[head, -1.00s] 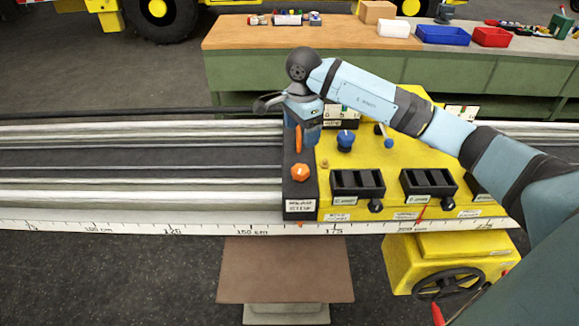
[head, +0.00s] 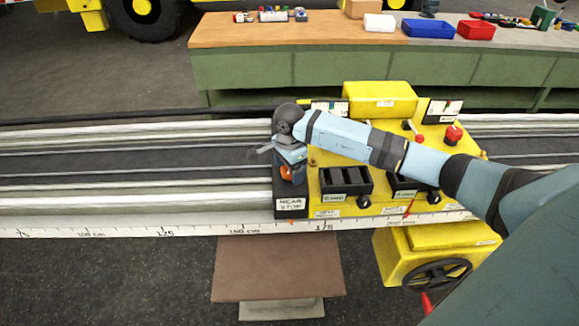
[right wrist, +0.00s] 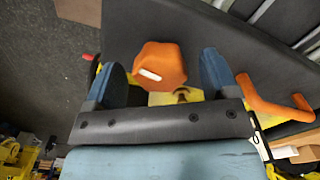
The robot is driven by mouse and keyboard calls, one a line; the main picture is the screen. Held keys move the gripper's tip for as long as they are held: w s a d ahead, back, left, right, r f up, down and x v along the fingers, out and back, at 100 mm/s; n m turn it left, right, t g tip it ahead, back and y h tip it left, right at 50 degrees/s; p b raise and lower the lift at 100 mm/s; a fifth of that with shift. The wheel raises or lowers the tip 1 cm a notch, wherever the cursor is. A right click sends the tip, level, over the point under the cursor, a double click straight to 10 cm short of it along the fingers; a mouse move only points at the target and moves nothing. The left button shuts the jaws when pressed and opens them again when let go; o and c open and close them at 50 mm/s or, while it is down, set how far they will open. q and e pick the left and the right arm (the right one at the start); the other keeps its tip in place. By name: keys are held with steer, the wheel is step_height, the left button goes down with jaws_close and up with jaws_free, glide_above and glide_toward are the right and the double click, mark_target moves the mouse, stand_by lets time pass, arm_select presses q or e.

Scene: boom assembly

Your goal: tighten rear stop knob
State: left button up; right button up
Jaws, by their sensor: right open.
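The rear stop knob is an orange lobed knob on the black block labelled "REAR STOP" (head: 290,204), at the left end of the yellow carriage. In the head view only a bit of the knob (head: 286,174) shows below my right gripper (head: 292,174). In the right wrist view the knob (right wrist: 160,66) lies between the two blue fingers of my right gripper (right wrist: 163,72). The fingers are open, with a gap visible on each side of the knob. An orange bent handle (right wrist: 270,104) is to the right of the fingers. My left gripper is not in view.
The yellow carriage carries black slotted boxes (head: 346,181), a red knob (head: 453,134) and a yellow box (head: 380,100). It sits on long pale rails (head: 120,185) with a scale strip (head: 130,231) in front. A handwheel (head: 438,273) is below right.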

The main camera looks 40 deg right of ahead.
steer(key=shift+c, duration=0.2)
steer(key=c, duration=0.9)
